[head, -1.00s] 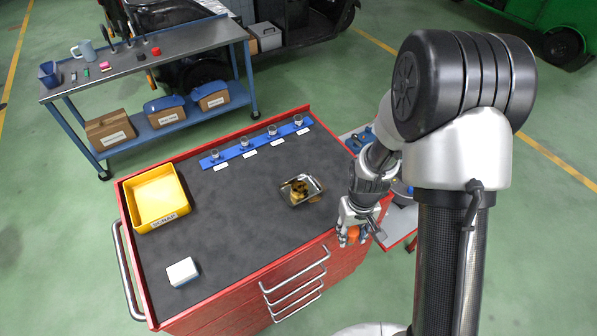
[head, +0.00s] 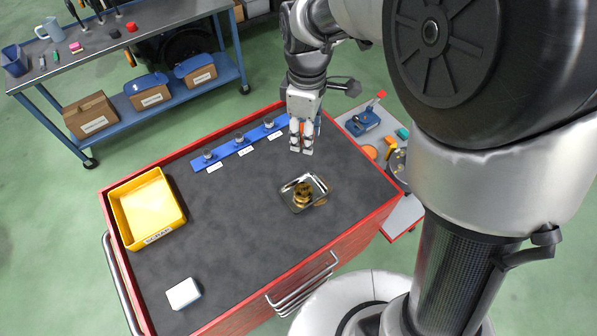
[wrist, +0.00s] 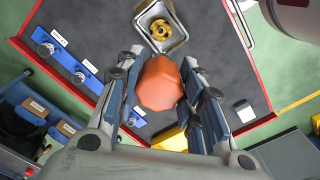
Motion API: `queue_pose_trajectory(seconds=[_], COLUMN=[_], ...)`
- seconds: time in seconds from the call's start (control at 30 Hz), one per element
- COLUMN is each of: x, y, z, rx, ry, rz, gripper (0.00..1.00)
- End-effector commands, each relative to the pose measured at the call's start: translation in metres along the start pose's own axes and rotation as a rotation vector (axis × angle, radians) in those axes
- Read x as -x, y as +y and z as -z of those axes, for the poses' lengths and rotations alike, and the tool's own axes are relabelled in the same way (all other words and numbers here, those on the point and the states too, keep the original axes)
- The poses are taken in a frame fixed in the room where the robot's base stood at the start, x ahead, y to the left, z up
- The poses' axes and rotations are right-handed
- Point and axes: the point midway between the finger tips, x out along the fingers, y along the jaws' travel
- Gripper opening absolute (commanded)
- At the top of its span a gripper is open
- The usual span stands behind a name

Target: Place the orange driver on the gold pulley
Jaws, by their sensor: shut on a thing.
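The orange driver (wrist: 158,84) is a faceted orange piece held between the fingers of my gripper (wrist: 160,92) in the wrist view. In the head view my gripper (head: 301,146) is above the far right part of the red cart's dark top, its fingers largely hiding the driver. The gold pulley (head: 302,196) lies in a small silver tray (head: 318,186) on the cart top, nearer the camera than the gripper. In the wrist view the pulley (wrist: 165,32) shows just beyond the driver, apart from it.
A blue rack (head: 228,150) with several small metal posts and labels stands at the cart's far edge. A yellow scrap bin (head: 150,208) is at left and a white block (head: 183,293) at front left. A side shelf with a blue tool (head: 362,122) is at right. The cart's middle is clear.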

Motion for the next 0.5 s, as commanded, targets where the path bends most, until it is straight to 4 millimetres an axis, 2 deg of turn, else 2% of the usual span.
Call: queue_pose_trajectory(seconds=[0.17, 0.5], x=[-0.038, -0.128], y=[-0.001, -0.001], z=[-0.001, -0.001], rx=[-0.001, -0.002], ry=[-0.004, -0.004], rz=[0.006, 0.006], gripper=[0.08, 0.08])
